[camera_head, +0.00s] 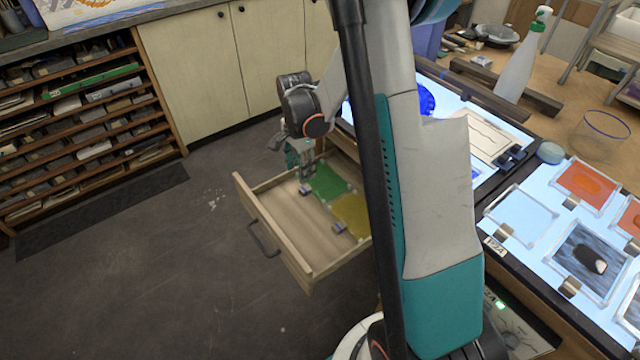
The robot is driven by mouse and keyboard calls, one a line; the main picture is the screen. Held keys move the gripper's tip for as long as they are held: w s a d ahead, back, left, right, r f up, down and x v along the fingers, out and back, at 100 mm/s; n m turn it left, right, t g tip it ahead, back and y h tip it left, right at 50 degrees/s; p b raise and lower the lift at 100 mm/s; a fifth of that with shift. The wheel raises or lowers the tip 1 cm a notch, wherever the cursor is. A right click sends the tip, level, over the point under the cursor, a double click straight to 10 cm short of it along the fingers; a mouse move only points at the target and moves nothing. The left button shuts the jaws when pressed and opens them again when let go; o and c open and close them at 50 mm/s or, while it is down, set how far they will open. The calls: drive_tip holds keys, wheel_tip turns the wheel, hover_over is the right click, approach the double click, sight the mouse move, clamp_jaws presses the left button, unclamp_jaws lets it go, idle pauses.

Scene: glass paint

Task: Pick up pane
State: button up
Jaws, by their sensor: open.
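A green pane (328,183) and a yellow pane (353,214) lie in the open wooden drawer (255,215), each with a small grey tab or clip at its left edge. My gripper (304,172) is open and points down at the far left end of the green pane. I cannot tell whether its fingers touch the pane. My arm crosses the middle of the view and hides the drawer's right part. More framed panes lie on the lit table at the right: a clear one (520,214), an orange one (586,184) and a dark one (590,262).
The drawer has raised walls and a dark handle (263,239). A white bottle with a green neck (522,58), a glass jar (600,132) and a wooden bar (505,84) are on the worktop. Shelves (85,110) stand at the left. The floor before the drawer is clear.

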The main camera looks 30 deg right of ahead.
sight(302, 190)
wheel_tip(302, 190, down, 10)
drive_tip(key=b, duration=0.3)
drive_tip(key=shift+r+b, duration=0.25)
drive_tip(key=shift+b, duration=0.1)
drive_tip(key=shift+r, duration=0.1)
clamp_jaws()
